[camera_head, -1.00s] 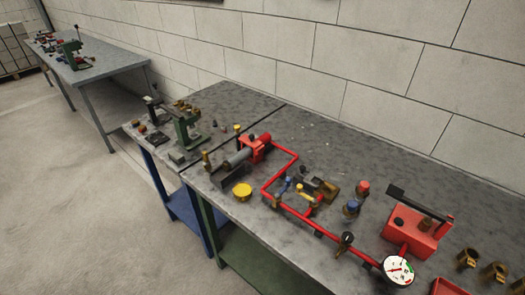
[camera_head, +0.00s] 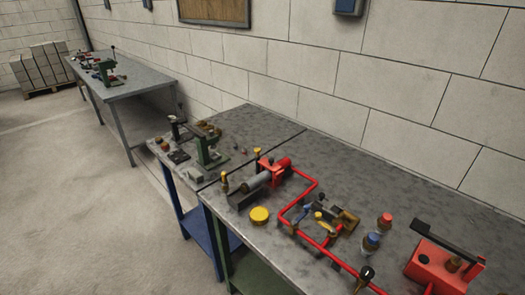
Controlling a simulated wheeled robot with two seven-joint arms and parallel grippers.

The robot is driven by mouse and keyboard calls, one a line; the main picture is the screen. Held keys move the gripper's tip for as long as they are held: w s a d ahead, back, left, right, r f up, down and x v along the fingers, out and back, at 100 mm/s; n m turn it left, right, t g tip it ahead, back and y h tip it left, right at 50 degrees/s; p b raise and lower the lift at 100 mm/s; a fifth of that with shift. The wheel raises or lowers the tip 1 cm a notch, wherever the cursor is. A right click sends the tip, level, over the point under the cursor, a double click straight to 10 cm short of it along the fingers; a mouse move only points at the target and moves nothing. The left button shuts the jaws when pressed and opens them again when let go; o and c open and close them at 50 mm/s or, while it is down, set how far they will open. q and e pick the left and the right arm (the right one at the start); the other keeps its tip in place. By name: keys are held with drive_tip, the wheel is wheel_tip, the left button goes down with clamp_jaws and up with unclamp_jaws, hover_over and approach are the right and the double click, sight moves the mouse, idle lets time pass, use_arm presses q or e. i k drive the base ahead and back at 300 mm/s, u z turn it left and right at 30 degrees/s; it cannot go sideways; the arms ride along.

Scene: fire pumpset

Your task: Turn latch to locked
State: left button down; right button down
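I cannot tell which part is the latch at this size. Candidates on the near workbench (camera_head: 400,190) are a small dark handle (camera_head: 366,274) on the red pipe near the bottom edge, and a long black lever (camera_head: 445,238) on top of the red box (camera_head: 437,264) at the right. The red pipe (camera_head: 312,185) runs from a grey cylinder with a red end block (camera_head: 272,168) toward the bottom right. Neither of my grippers shows in the view.
A yellow round cap (camera_head: 259,215), blue-and-yellow valve parts (camera_head: 322,220), and red-topped and blue-topped fittings (camera_head: 384,221) stand on the bench. A green press (camera_head: 209,150) stands on the adjoining bench. A grey table (camera_head: 130,82) is farther left.

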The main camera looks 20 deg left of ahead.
sight(258, 151)
drive_tip(key=u, duration=2.25)
drive_tip(key=i, duration=1.6)
drive_tip(key=z, duration=3.05)
